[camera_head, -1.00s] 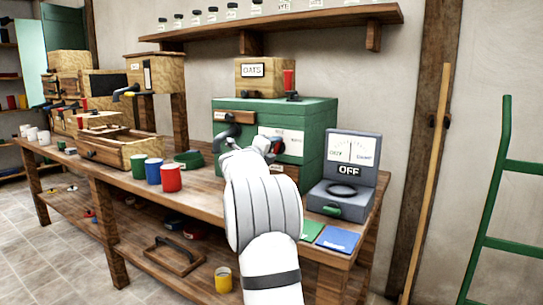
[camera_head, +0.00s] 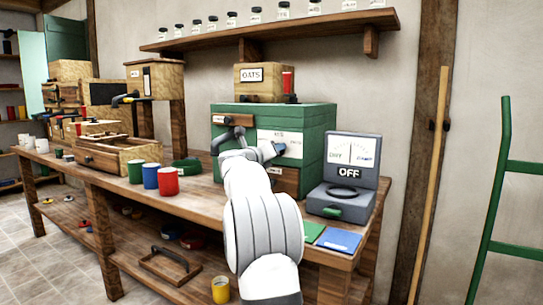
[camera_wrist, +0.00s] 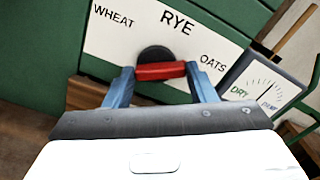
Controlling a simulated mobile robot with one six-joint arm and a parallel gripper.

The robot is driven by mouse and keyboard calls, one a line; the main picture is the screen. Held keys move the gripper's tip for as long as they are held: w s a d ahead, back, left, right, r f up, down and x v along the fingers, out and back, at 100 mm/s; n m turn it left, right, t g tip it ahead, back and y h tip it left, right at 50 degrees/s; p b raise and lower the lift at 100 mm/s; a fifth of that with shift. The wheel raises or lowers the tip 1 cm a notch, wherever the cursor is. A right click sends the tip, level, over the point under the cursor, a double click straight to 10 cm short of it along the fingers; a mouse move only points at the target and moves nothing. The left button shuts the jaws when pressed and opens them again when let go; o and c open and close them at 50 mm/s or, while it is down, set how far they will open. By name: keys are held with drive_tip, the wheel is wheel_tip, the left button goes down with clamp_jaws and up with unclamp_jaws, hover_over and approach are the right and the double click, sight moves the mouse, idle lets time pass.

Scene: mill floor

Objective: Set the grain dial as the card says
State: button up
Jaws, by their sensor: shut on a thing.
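The grain dial (camera_wrist: 154,54) is a round black knob with a red handle (camera_wrist: 160,71), on a white panel (camera_wrist: 115,42) marked WHEAT, RYE and OATS. The panel also shows in the head view (camera_head: 292,137) on the front of the green mill (camera_head: 307,115). My gripper (camera_wrist: 161,72) has one blue finger at each end of the red handle and is shut on it. In the head view my gripper (camera_head: 277,151) reaches the panel's lower edge, and my wrist hides the dial. A card reading OATS (camera_head: 251,74) is on the wooden box above the mill.
A grey meter box reading OFF (camera_head: 349,173) stands right of the mill. Green (camera_head: 312,231) and blue (camera_head: 339,240) cards lie before it. Green, blue and red cups (camera_head: 168,181) stand left on the bench. A wooden pole (camera_head: 430,180) leans on the wall.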

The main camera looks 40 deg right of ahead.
drive_tip(key=shift+s+d+r, duration=0.1)
drive_tip(key=shift+d, duration=0.05)
idle(0.3)
drive_tip(key=o, duration=0.7)
drive_tip(key=shift+o, duration=1.4)
drive_tip(key=p+v, duration=0.1)
drive_tip(key=v, duration=0.7)
